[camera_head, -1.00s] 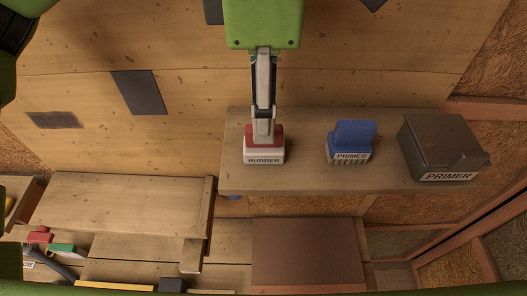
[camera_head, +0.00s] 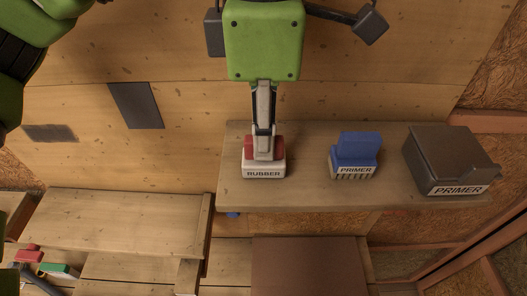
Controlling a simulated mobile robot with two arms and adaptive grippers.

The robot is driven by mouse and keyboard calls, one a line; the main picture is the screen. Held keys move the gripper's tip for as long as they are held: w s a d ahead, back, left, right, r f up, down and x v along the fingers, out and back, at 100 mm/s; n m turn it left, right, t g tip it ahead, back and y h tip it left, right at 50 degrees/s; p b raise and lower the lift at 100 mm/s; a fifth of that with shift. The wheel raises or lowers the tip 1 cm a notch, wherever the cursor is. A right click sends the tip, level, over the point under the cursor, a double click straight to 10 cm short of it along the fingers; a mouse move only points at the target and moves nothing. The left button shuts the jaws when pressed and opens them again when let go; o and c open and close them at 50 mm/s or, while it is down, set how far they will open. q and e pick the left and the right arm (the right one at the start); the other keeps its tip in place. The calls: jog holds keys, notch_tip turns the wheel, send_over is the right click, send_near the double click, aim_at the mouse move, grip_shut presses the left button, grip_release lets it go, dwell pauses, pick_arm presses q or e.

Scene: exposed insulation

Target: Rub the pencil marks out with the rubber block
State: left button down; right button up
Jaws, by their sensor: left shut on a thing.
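The rubber block (camera_head: 264,171) has a white base lettered RUBBER and a red top. It is at the left end of a wooden shelf (camera_head: 300,191) and appears to rest on it. My left gripper (camera_head: 264,150) comes down from above and is shut on the block's red top. A grey smudged patch (camera_head: 49,133), which looks like the pencil marks, is on the wooden boards at far left, well away from the block. My right gripper does not show.
On the shelf, right of the rubber, stand a blue PRIMER brush (camera_head: 357,152) and a dark PRIMER box (camera_head: 447,163). A dark square (camera_head: 136,105) is on the boards between patch and gripper. Lower left, a wooden bench (camera_head: 115,221) has red and green items (camera_head: 58,270) below it.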

pick_arm(q)
jog(key=shift+r+p, duration=1.85)
jog(key=shift+r, duration=1.1)
jog(key=shift+f, duration=0.1)
